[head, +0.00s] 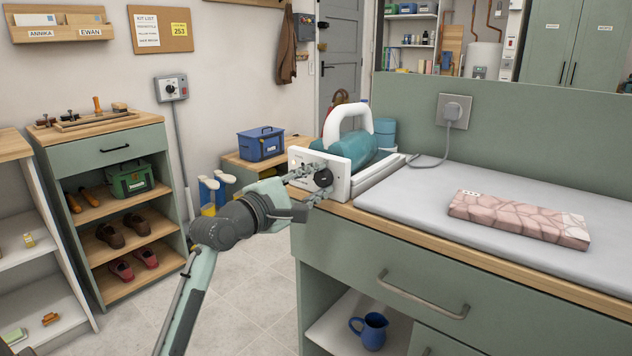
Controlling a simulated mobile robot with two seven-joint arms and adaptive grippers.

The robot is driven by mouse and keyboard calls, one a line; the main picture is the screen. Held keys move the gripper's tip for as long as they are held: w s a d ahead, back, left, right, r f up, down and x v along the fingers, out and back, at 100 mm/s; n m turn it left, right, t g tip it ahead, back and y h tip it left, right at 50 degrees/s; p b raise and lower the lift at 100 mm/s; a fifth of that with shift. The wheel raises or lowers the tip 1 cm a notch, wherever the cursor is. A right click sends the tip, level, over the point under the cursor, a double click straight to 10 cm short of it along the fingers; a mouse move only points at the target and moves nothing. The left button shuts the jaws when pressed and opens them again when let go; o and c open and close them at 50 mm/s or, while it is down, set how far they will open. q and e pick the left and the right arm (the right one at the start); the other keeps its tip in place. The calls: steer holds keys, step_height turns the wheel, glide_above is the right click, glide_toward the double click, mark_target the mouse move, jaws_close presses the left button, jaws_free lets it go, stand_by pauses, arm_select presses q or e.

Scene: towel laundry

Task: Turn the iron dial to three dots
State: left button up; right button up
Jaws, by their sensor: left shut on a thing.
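The iron (369,150) has a teal body and a white handle. It rests on a white stand at the left end of the counter. The dial (324,178) is a dark round knob on the white panel (299,158) at the iron's near end. My left gripper (313,182) reaches in from the left and is shut on the dial. The fingers partly cover the dial and panel, so the dial's setting and the dot marks cannot be read. My right gripper is not in view.
A folded pink patterned cloth (518,219) lies on the grey ironing surface (430,190). A cord runs to a wall socket (453,111). A blue toolbox (260,144) stands behind the gripper.

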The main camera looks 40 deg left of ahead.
arm_select(q)
steer(key=m, duration=0.4)
steer(key=shift+f+m, duration=0.15)
steer(key=shift+m, duration=0.15)
steer(key=m, duration=0.4)
steer(key=shift+f+m, duration=0.1)
steer(key=shift+m, duration=0.2)
steer(key=m, duration=0.3)
steer(key=shift+m, duration=0.3)
steer(key=m, duration=0.4)
steer(key=shift+m, duration=0.3)
steer(key=m, duration=0.4)
steer(key=shift+a+f+m, duration=0.1)
steer(key=shift+a+m, duration=0.05)
steer(key=shift+m, duration=0.15)
steer(key=m, duration=0.8)
steer(key=shift+a+m, duration=0.1)
steer(key=shift+m, duration=2.2)
